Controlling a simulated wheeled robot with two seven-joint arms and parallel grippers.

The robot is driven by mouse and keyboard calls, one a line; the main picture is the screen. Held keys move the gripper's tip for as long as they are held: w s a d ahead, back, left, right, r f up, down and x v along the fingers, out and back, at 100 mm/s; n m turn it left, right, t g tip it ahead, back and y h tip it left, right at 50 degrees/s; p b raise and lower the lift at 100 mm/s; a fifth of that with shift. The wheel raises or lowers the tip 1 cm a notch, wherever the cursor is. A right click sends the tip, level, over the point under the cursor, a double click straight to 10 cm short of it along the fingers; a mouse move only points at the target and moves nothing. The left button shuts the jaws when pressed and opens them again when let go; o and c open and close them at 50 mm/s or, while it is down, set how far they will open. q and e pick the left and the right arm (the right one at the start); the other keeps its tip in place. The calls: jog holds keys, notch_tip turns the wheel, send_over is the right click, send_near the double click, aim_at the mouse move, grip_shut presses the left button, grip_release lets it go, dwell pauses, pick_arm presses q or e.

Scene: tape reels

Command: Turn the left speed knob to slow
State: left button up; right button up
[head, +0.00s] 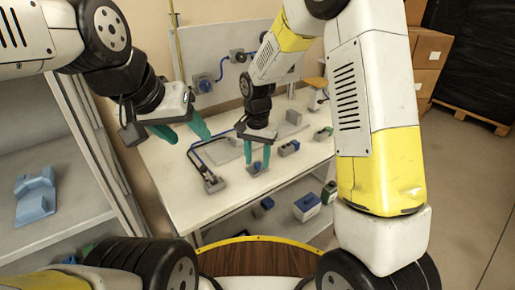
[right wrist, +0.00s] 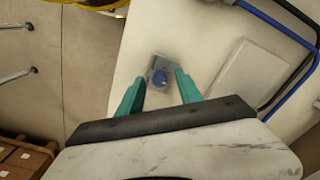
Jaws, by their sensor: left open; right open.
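A grey block with a blue knob (head: 257,168) sits at the table's front edge, below my right gripper (head: 258,157). In the right wrist view the same blue knob (right wrist: 160,77) shows from above on its grey base, between and just beyond the tips of my open right gripper (right wrist: 158,90). No contact between fingers and knob shows. My left gripper (head: 187,132) is open and empty over the table's left part. Another grey device (head: 212,183) with a blue part stands at the front left. No labels are readable, so I cannot tell which is the left speed knob.
The white table (head: 180,190) holds more small grey devices, such as one on the right (head: 289,148), with blue cables and a flat grey plate (right wrist: 236,70). Boxes lie on the shelf below. A grey shelf (head: 60,190) with a light-blue part stands left.

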jog(key=shift+f, duration=0.25)
jog(key=shift+c, duration=0.2)
grip_shut()
